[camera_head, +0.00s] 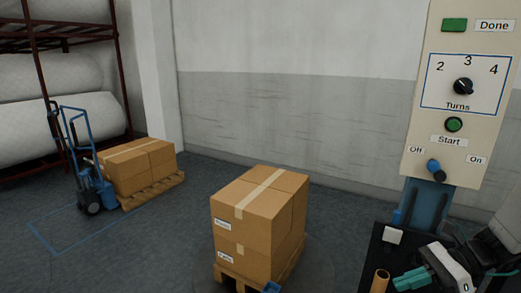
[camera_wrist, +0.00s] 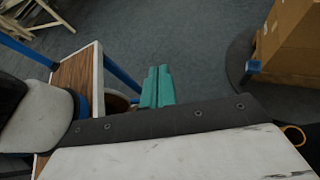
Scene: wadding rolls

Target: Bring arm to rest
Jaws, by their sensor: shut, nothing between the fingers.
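My gripper (camera_head: 397,284) is at the lower right of the head view, with its teal fingers together and nothing held. The shut fingers also show in the wrist view (camera_wrist: 158,72), pointing out over the grey floor. In the head view the gripper is in front of and below the cream control panel (camera_head: 485,125), apart from it. The rest of my arm is partly cut off by the frame's right edge.
Stacked cartons (camera_head: 262,215) stand on a pallet in the middle. Behind left are more cartons (camera_head: 140,168) on a pallet, a blue hand truck (camera_head: 88,185) and a rack (camera_head: 122,75) of white rolls. A wood-topped surface (camera_wrist: 80,75) lies close left of the fingers in the wrist view.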

